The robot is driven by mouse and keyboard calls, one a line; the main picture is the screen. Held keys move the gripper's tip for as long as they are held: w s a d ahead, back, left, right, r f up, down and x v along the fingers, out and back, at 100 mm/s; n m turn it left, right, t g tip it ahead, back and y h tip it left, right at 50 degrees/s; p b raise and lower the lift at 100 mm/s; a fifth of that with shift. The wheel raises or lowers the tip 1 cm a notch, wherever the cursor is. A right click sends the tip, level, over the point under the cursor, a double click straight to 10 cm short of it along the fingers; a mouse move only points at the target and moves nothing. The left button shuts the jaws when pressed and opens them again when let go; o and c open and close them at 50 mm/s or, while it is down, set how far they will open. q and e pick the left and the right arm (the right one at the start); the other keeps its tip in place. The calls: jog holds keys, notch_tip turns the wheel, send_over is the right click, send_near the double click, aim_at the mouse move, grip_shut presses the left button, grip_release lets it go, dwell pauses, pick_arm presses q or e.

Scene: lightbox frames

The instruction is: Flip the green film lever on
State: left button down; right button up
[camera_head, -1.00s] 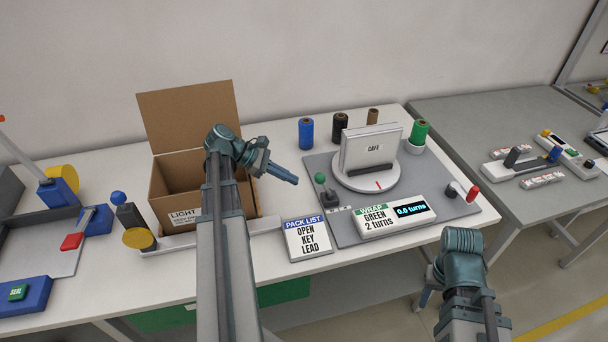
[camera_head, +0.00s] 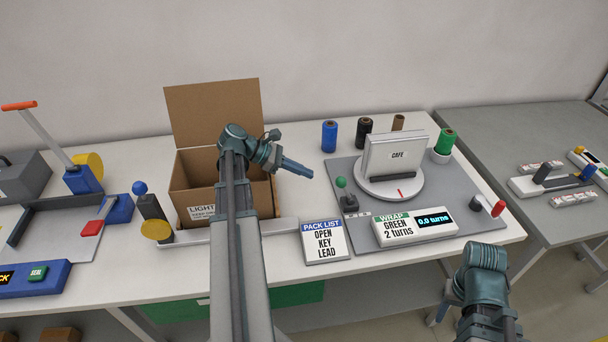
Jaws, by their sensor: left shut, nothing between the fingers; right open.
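The green-knobbed lever (camera_head: 341,183) stands on a small dark base at the left edge of the grey wrapping mat (camera_head: 345,230). Its knob leans a little left of the base. My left gripper (camera_head: 311,173) is shut and empty, its tip a short way left of the knob and apart from it. The green film spool (camera_head: 447,142) stands in a white cup at the mat's back right. The WRAP panel (camera_head: 414,227) reads GREEN 2 turns, and its display seems to show 0.9 turns. My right gripper (camera_head: 438,316) is open, low in front of the table's edge.
A turntable (camera_head: 378,190) carries a CAFE box (camera_head: 398,155). Blue (camera_head: 329,136), black and brown spools stand behind. A red-handled crank (camera_head: 497,208) is at right. An open carton (camera_head: 192,190) lies behind my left arm, and a PACK LIST sign (camera_head: 324,241) stands in front.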

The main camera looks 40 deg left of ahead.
pick_arm(q)
jog(key=b+x, duration=0.3)
jog(key=x, duration=0.4)
pick_arm(e)
notch_tip(320, 180, down, 4)
jog(key=shift+r, duration=0.2)
pick_arm(q)
jog(key=w+d+r+g+y+p, duration=0.3)
jog(key=w+d+g+y+p, duration=0.3)
jog(key=p, duration=0.7)
jog(key=shift+w+d+r+n+g, duration=0.3)
jog(key=shift+w+d+n, duration=0.1)
jog(key=shift+w, duration=0.4)
pick_arm(e)
notch_tip(320, 180, up, 13)
jog(key=shift+r, duration=0.1)
pick_arm(q)
jog(key=shift+r+p, duration=0.1)
jog(key=shift+p, duration=0.2)
pick_arm(e)
jog(key=shift+r, duration=0.1)
